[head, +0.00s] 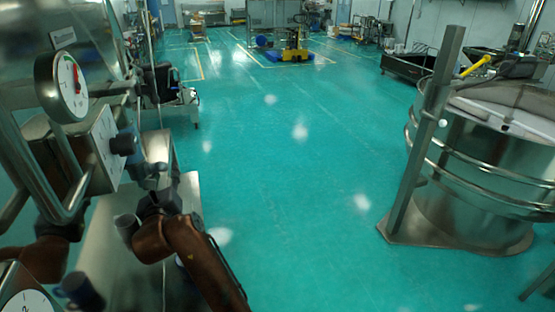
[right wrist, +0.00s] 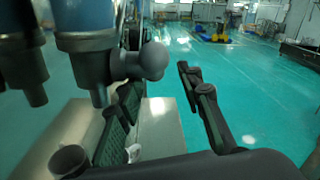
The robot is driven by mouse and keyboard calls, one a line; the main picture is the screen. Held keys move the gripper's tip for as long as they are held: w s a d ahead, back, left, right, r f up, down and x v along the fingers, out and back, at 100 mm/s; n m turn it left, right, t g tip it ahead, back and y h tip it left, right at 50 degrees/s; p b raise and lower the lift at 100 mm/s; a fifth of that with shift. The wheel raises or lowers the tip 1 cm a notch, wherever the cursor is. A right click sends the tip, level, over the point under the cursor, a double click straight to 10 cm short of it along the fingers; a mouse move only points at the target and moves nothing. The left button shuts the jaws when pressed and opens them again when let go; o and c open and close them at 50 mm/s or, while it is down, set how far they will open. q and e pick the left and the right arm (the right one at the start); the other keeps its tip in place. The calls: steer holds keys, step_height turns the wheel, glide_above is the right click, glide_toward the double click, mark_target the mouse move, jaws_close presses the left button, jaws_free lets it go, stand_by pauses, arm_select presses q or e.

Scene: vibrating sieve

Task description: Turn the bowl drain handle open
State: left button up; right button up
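A grey handle with a rounded end (right wrist: 150,60) sticks out from a grey and blue fitting (right wrist: 88,45) in the right wrist view; I cannot tell for certain that it is the bowl drain handle. My right gripper (right wrist: 158,82) is open, with a finger on each side of a gap. The rounded end is near the left finger; contact cannot be judged. In the head view my right gripper (head: 155,178) is beside the steel machine at the left, partly hidden among its fittings. My left gripper is not in view.
The steel machine at the left carries a dial gauge (head: 62,87) and a white box (head: 103,148) with a dark knob (head: 123,143). The green floor (head: 290,190) between is clear.

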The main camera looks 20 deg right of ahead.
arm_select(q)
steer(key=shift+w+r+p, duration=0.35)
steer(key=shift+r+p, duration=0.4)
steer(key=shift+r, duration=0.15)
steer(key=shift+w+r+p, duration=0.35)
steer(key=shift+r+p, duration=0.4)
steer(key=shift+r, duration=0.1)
arm_select(e)
steer(key=d+f+g+h, duration=0.1)
steer(key=d+h, duration=1.2)
steer(key=d, duration=2)
steer(key=shift+w+d+f, duration=0.3)
steer(key=shift+w+f, duration=0.1)
steer(key=shift+f, duration=0.15)
